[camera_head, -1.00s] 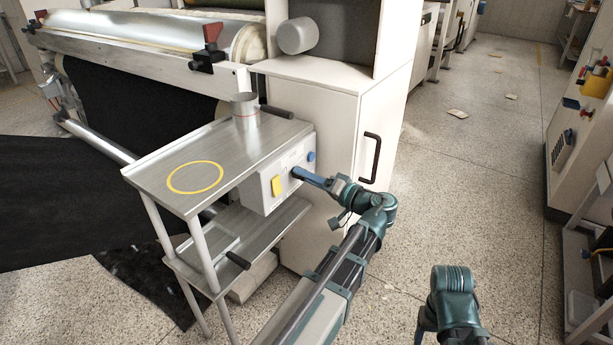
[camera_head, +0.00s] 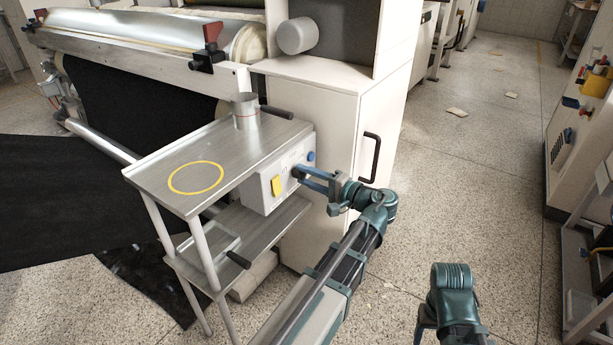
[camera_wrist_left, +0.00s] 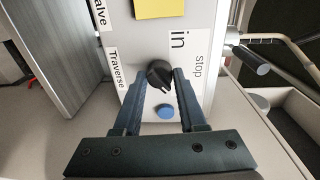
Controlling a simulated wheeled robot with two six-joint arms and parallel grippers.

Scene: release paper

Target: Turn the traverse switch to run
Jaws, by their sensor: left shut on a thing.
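The traverse switch is a black round knob (camera_wrist_left: 160,74) on a white control box (camera_head: 258,197). In the left wrist view it sits beside the printed "Traverse" label (camera_wrist_left: 116,68), with "in" and "stop" lettering on its other side. My left gripper (camera_head: 297,172) is shut on the knob, one finger on each side, as the left wrist view (camera_wrist_left: 160,80) shows. A pale mark shows at the knob's lower right edge. My right arm shows at the bottom right of the head view; its fingers are not visible.
A blue button (camera_wrist_left: 165,111) is close to the knob, between my fingers. A yellow note (camera_head: 276,185) is on the same face. The box hangs under a metal shelf (camera_head: 160,180) bearing a metal cup (camera_head: 245,112). A white cabinet (camera_head: 335,120) with a black handle stands behind.

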